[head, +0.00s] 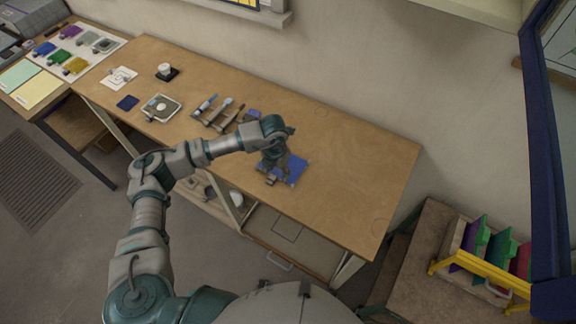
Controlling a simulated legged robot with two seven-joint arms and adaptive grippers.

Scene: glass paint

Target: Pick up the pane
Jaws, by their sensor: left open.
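A flat blue pane (297,168) lies on the wooden table, near its front edge. My left gripper (274,178) points down over the left part of this pane and hides some of it. Its fingers are apart and I see nothing held between them. I cannot tell whether the fingertips touch the pane. My right gripper is not in view.
Brushes and tools (216,112) lie on the wooden table (345,180) left of the pane, with a small dark blue square (128,103) farther left. The table's right part is clear. A yellow rack (480,268) holds coloured panes at the lower right.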

